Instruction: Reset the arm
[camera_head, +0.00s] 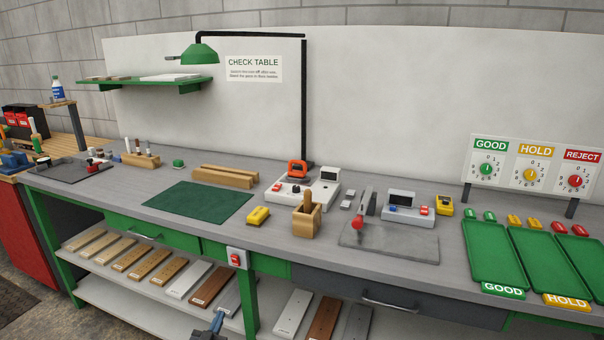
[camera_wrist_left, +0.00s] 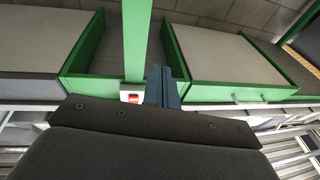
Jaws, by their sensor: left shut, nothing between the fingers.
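My left gripper (camera_head: 217,320) shows at the bottom edge of the head view, in front of the lower shelf and below the table top. Its fingers are together with nothing between them. In the left wrist view the closed blue-grey fingers (camera_wrist_left: 162,82) point towards the green bench frame (camera_wrist_left: 136,40), beside the red switch (camera_wrist_left: 131,97). I cannot tell the exact gap to the frame. Most of the left arm is out of the head view. My right gripper is in neither view.
The grey work table (camera_head: 300,240) holds a green mat (camera_head: 199,203), a wooden box (camera_head: 306,218), a clamp plate (camera_head: 390,243) and green trays (camera_head: 493,250). Several boards (camera_head: 187,278) lie on the lower shelf. The red switch (camera_head: 236,258) is on the table front.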

